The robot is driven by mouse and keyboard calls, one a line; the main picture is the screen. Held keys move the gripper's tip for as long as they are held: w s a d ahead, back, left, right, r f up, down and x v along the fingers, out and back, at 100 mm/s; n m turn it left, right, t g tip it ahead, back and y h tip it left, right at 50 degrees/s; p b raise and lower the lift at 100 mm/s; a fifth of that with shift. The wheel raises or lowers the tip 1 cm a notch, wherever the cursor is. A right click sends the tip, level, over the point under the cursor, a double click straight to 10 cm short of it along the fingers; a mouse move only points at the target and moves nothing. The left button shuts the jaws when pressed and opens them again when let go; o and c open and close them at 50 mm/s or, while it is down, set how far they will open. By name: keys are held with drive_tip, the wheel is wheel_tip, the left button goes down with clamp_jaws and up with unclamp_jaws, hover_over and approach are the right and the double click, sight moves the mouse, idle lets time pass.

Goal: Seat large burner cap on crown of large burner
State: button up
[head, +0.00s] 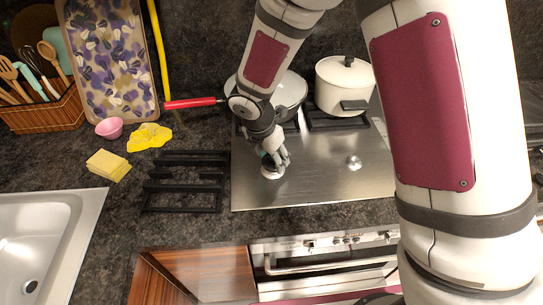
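My gripper (275,161) points down over the front left of the steel cooktop (318,185). Its fingertips are right at a small pale round burner part (272,174). Whether this is the large burner's crown, its cap, or both together is too small to tell. The gripper partly hides it. I cannot tell whether the fingers are open or closed on something. A second, smaller pale burner (354,162) sits uncovered at the front right of the cooktop.
A black grate (184,181) lies on the dark counter left of the cooktop. A red-handled pan (291,92) and a white lidded pot (343,84) stand at the back. A yellow sponge stack (108,165), yellow cloth (149,136) and pink bowl (109,128) lie left, near the sink (88,214).

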drive_tip(key=shift+f+b, duration=0.4)
drive_tip(key=shift+f, duration=0.3)
drive_tip(key=o, duration=1.3)
drive_tip(key=shift+c, duration=0.2)
drive_tip(key=shift+r, duration=0.15)
drive_tip(key=v, duration=1.1)
drive_tip(key=shift+r, duration=0.35)
